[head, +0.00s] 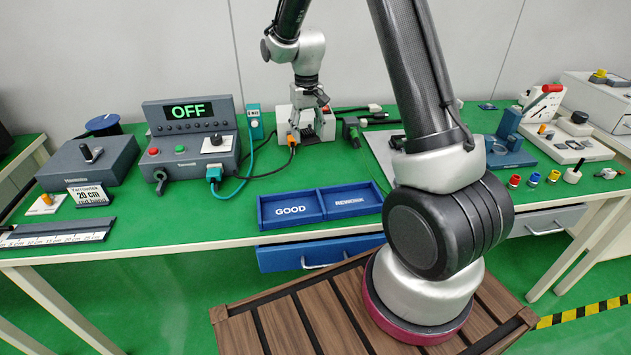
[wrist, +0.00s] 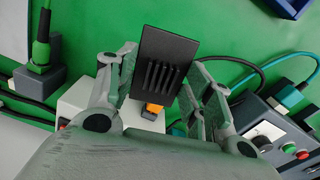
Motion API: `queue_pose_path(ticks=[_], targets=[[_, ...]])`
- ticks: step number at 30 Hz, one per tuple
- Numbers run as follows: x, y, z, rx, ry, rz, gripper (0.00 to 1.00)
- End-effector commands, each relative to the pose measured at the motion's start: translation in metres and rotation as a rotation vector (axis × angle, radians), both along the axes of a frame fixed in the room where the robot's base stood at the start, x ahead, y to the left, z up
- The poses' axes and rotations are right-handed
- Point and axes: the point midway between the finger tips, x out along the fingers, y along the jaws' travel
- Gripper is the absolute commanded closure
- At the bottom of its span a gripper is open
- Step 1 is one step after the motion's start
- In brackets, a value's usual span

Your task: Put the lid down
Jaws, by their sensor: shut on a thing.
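My gripper (head: 309,108) is over the white box (head: 283,118) at the back middle of the green bench in the head view. In the wrist view my gripper (wrist: 162,66) has its fingers on either side of a black ridged plate, the lid (wrist: 168,52), and is shut on it. The lid hides part of the white box (wrist: 78,103) and an orange connector (wrist: 152,109) behind it. The orange connector also shows at the box's front in the head view. I cannot tell whether the lid touches the box.
A control box (head: 191,140) reading OFF stands left of the white box, with a teal plug and cable. A blue two-part tray (head: 320,219) marked GOOD and REWORK lies in front. Black cables and a green-and-black connector (head: 351,128) lie to the right. Green bench shows between them.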

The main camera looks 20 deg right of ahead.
Motion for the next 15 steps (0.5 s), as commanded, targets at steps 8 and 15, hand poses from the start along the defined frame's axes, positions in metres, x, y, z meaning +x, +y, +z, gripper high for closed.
queue_pose_path(ticks=[8, 15], targets=[[-0.018, -0.037, 0.010, -0.001, -0.004, -0.038, 0.72], [-0.044, -0.069, 0.014, -0.004, -0.001, 0.151, 0.72]])
